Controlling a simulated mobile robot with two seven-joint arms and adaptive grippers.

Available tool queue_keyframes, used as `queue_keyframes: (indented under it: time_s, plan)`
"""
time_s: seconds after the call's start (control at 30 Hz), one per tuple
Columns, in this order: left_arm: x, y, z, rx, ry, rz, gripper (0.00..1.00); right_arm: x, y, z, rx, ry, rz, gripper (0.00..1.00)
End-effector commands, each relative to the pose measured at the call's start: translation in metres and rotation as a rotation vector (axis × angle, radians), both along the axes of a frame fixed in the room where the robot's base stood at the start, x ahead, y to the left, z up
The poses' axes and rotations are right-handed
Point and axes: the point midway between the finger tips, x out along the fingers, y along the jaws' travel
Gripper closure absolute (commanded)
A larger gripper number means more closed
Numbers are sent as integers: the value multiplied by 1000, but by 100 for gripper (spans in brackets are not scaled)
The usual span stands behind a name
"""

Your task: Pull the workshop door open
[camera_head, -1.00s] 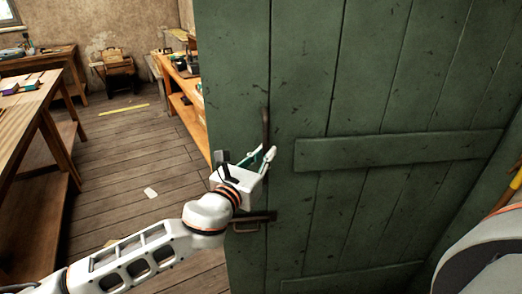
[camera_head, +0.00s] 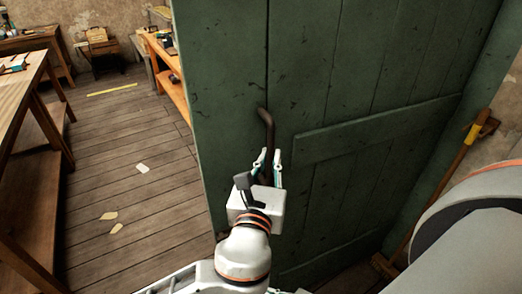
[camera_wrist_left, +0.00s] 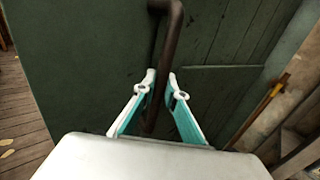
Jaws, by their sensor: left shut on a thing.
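The green plank workshop door (camera_head: 370,75) stands ajar, with the workshop floor visible past its left edge. Its dark metal pull handle (camera_head: 268,125) curves out near that edge. My left gripper (camera_head: 267,160) is shut on the lower part of the handle. In the left wrist view the handle (camera_wrist_left: 168,50) runs down between the two fingertips (camera_wrist_left: 159,84) of the gripper, in front of the door (camera_wrist_left: 80,70). The latch lower on the door is mostly hidden behind my left arm. My right gripper is out of view.
A broom (camera_head: 440,190) leans in the corner right of the door. A wooden workbench (camera_head: 25,90) stands at the left and an orange bench (camera_head: 172,85) stands behind the door's edge.

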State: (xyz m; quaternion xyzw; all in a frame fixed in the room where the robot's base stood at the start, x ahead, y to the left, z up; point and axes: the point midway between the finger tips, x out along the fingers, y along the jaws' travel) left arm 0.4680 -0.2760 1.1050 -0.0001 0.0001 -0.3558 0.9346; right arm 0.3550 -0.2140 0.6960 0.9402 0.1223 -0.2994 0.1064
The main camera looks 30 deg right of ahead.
Motion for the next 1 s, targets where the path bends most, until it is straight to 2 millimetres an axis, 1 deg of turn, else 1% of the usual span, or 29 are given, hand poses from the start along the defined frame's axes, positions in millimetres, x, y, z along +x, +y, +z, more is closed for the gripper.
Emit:
queue_keyframes:
  time_s: [0.03, 0.2, 0.7, 0.73, 0.77, 0.8, 1.0]
  plan:
    - [-10, -5, 4, -9, 2, -9, 100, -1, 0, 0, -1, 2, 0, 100]
    - [-19, -5, 4, -9, 2, 8, 100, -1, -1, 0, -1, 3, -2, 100]
    - [-22, -5, 5, -9, -1, 15, 100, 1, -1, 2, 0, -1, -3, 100]
    - [-22, -5, 5, -9, -1, 15, 81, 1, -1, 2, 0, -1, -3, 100]
    - [-22, -5, 5, -9, -1, 16, 73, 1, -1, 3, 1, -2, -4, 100]
    - [-22, -5, 5, -8, -2, 17, 72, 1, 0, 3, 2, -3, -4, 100]
    - [-19, -3, 3, -5, -1, 23, 72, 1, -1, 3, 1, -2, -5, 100]
